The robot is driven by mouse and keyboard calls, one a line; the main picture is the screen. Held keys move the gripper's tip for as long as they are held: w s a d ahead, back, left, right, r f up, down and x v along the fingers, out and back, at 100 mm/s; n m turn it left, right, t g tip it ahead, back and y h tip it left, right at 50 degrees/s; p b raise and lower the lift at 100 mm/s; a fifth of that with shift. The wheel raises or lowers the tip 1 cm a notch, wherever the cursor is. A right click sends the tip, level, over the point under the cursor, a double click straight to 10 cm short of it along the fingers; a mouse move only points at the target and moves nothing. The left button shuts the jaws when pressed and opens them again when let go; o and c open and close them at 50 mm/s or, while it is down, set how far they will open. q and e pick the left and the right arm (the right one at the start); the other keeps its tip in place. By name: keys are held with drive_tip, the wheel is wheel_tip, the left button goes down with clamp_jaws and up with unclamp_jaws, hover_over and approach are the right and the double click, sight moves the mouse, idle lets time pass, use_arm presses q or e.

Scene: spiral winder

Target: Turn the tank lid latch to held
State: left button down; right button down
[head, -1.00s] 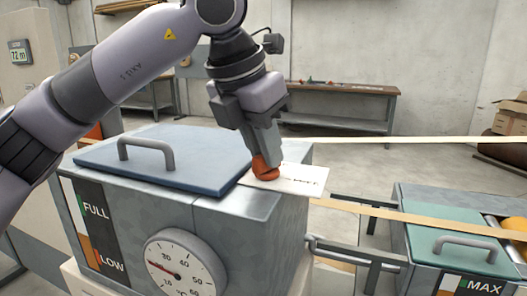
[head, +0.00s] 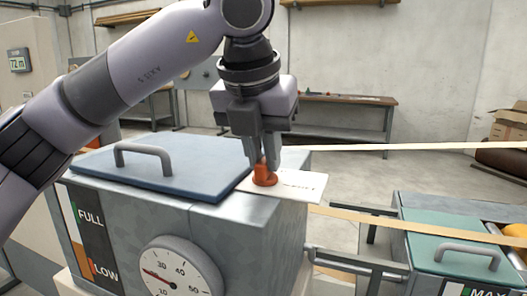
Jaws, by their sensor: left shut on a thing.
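The tank lid latch (head: 265,179) is a small orange-red knob on a white label plate (head: 308,187), on the tank's top at the right of the blue lid. My left gripper (head: 264,165) points down and is shut on the latch, with its fingers on either side of the knob's upper part. The blue tank lid (head: 175,165) lies flat on the grey tank (head: 240,220) and has a grey handle (head: 146,154). Lettering on the plate is too small to read, and part of the plate is hidden. My right gripper is not in view.
A round dial (head: 180,275) and a FULL/LOW level strip (head: 90,220) are on the tank's front. Pale strips run to the right of the tank. A second tank with a green lid (head: 455,240) stands at the right. A bench (head: 345,115) stands at the back.

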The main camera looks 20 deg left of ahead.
use_arm(q)
drive_tip(key=c, duration=1.1)
unclamp_jaws()
drive_tip(key=v, duration=0.7)
drive_tip(key=shift+r+p, duration=0.1)
drive_tip(key=shift+p, duration=0.3)
drive_tip(key=shift+s, duration=0.1)
